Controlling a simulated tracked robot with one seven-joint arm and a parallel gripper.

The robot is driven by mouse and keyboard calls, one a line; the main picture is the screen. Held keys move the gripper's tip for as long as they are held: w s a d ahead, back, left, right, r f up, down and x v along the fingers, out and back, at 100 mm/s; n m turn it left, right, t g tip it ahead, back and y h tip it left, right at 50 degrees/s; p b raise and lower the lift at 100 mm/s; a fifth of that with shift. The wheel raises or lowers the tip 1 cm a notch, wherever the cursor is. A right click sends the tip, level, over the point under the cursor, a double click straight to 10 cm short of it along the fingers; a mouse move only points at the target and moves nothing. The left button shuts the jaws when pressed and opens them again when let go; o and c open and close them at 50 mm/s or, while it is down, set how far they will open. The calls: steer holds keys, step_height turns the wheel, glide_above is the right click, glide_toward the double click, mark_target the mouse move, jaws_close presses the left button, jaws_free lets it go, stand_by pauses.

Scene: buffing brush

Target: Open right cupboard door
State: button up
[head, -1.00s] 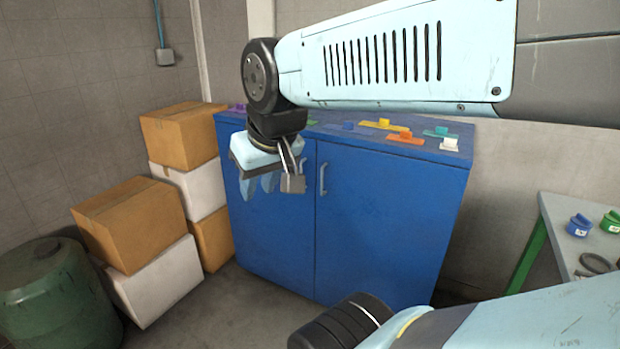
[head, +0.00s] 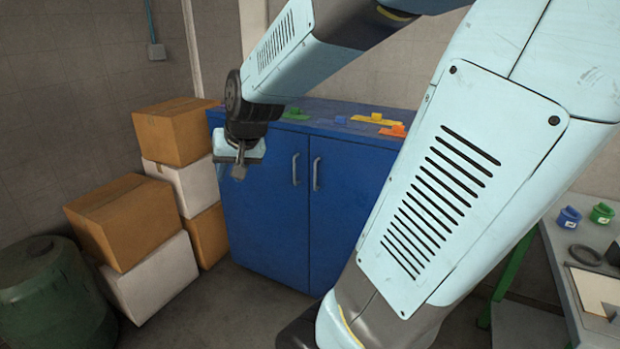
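The blue cupboard stands against the back wall with both doors closed. Its right door (head: 345,215) has a vertical grey handle (head: 316,174) near the middle seam, and its lower right part is hidden behind my arm. The left door (head: 258,215) has a matching handle (head: 295,169). My gripper (head: 239,168) hangs pointing down in front of the left door's upper left part, to the left of both handles. It does not touch the right handle. Its fingers are small and partly hidden, so I cannot tell whether they are open.
Several coloured pieces, such as a yellow one (head: 375,119), lie on the cupboard top (head: 325,121). Stacked boxes (head: 130,222) and a green barrel (head: 55,300) stand left. A grey table (head: 566,268) with blue and green containers stands right. Clear floor lies before the cupboard.

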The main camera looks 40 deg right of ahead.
steer(key=w+d+f+m+h, duration=0.2)
steer(key=w+d+f+m, duration=0.3)
steer(key=w+f, duration=0.45)
steer(key=m+t+h, duration=0.2)
steer(key=t+h, duration=0.2)
steer(key=h, duration=1)
glide_toward(315, 176)
steer(key=x, duration=1)
steer(key=shift+w+d+f, duration=0.1)
steer(key=shift+d, duration=0.05)
steer(key=shift+m, duration=0.3)
jaws_close()
